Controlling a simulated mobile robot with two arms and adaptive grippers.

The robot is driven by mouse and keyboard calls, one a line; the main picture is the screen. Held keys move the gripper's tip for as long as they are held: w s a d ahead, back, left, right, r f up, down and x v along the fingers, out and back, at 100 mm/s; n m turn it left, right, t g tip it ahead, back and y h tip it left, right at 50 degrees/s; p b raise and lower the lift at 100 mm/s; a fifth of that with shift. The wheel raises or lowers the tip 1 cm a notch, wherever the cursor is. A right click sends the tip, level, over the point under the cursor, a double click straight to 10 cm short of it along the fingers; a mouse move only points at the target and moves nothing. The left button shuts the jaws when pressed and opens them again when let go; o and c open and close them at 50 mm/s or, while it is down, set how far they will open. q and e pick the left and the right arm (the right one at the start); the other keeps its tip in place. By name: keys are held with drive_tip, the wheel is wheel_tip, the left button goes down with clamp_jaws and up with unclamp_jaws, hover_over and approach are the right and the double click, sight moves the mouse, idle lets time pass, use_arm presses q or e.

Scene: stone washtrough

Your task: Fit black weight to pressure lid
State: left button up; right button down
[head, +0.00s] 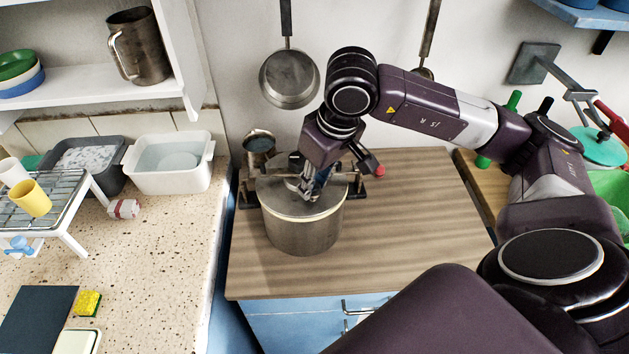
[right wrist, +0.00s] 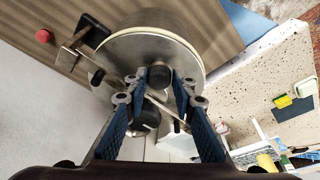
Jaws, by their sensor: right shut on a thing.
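The pressure lid (head: 272,190) is a round grey metal disc lying on top of the steel pot (head: 303,237); it also shows in the right wrist view (right wrist: 132,48). My right gripper (head: 308,190) reaches down to the middle of the lid. In the right wrist view the fingertips (right wrist: 157,86) are shut on the small round black weight (right wrist: 160,75), which is at the lid's centre. In the head view the fingers hide the weight. I cannot tell whether it is fully seated or just above the lid. My left gripper is not in view.
The pot stands on a wooden counter (head: 400,230), clear at the front right. A fixture with a red knob (head: 379,171) is behind the lid. A small round container (head: 259,143) stands behind left. A pan (head: 289,80) hangs above. A speckled counter (head: 165,235) lies left across a gap.

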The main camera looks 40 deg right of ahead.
drive_tip(key=c, duration=1.5)
unclamp_jaws()
drive_tip(key=shift+c, duration=0.2)
drive_tip(key=shift+r, duration=0.15)
drive_tip(key=shift+r+p, duration=1.95)
drive_tip(key=shift+r, duration=1.45)
